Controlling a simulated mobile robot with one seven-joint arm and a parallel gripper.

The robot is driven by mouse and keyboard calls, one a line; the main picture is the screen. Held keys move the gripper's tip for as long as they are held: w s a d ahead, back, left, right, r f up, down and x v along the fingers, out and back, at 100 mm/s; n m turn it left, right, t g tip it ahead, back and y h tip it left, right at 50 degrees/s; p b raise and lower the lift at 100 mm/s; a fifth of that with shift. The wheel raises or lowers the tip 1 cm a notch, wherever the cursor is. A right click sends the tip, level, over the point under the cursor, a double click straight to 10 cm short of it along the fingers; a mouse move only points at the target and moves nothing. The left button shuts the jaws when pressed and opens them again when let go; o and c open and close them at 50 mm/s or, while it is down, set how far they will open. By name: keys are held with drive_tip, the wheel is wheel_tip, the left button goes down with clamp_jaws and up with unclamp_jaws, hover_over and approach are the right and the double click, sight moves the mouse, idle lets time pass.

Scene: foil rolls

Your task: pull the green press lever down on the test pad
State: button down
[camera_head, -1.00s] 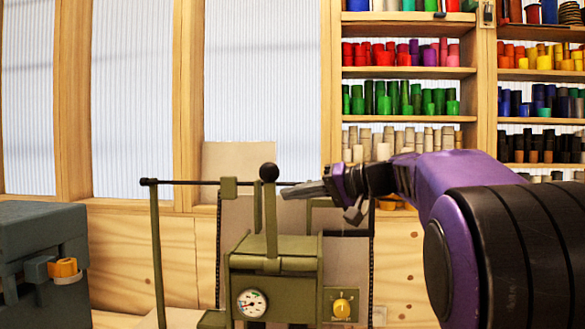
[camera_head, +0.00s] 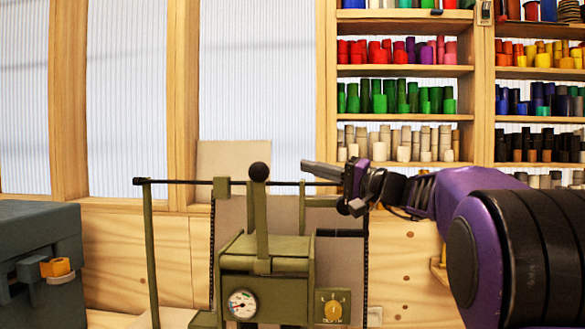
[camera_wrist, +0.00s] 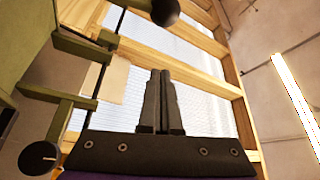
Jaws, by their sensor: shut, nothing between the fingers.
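The green press lever (camera_head: 262,215) stands upright on the olive-green press (camera_head: 262,285), with a black ball knob (camera_head: 258,172) on top. The knob also shows at the top edge of the wrist view (camera_wrist: 166,10). My gripper (camera_head: 304,167) is to the right of the knob at about its height, apart from it in the picture. In the wrist view its two fingers (camera_wrist: 160,75) are together with nothing between them. I cannot make out the test pad clearly.
A dark bar (camera_head: 175,182) runs across behind the lever. A grey-green box (camera_head: 40,240) stands at the left. Shelves of coloured rolls (camera_head: 405,95) are behind.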

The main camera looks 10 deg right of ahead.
drive_tip(key=w+a+p, duration=0.1)
drive_tip(key=w+a, duration=0.1)
drive_tip(key=a, duration=0.6)
drive_tip(key=shift+a, duration=0.25)
drive_tip(key=shift+s+f, duration=0.1)
idle(0.3)
